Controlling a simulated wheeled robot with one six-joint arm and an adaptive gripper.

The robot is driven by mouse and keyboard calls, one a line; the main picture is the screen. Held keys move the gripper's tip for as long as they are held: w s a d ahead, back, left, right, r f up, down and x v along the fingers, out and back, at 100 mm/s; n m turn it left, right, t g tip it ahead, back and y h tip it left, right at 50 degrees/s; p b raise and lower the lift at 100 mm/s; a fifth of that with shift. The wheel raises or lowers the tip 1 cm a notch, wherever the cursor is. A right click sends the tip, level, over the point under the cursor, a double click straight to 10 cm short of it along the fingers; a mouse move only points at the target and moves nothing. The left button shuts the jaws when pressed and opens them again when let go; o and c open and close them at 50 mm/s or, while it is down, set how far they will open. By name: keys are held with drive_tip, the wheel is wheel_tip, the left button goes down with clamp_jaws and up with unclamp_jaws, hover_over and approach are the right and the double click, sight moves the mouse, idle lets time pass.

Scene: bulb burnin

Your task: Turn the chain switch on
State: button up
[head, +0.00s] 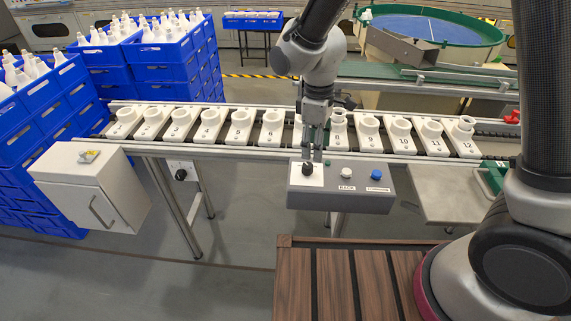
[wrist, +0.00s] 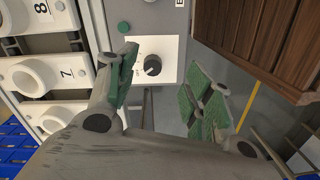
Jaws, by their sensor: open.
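The chain switch appears to be the black rotary knob (head: 308,168) on a white plate on the grey control box (head: 340,198). In the wrist view the knob (wrist: 152,65) shows a pale pointer line on its face; its plate's lettering is too small to read. My gripper (head: 313,152) is directly over the knob in the head view and partly hides the plate. In the wrist view my gripper (wrist: 166,82) is open, with green-padded fingers spread wide on either side of the knob. I cannot tell whether either finger touches it.
The box also carries a white button (head: 346,173) and a blue button (head: 376,174). A conveyor (head: 240,149) with numbered white holders runs just behind it. A wooden slatted surface (head: 345,285) lies in front. Blue crates (head: 165,62) and a grey cabinet (head: 92,185) stand left.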

sight(308, 165)
drive_tip(key=shift+w+a+r, duration=0.1)
drive_tip(key=shift+w+a, duration=0.25)
drive_tip(key=shift+a, duration=0.35)
drive_tip(key=shift+w+a+n, duration=0.1)
drive_tip(key=shift+w+n, duration=0.05)
drive_tip(key=shift+n, duration=0.45)
wheel_tip(308, 165, down, 8)
drive_tip(key=shift+r, duration=0.1)
drive_tip(key=c, duration=1)
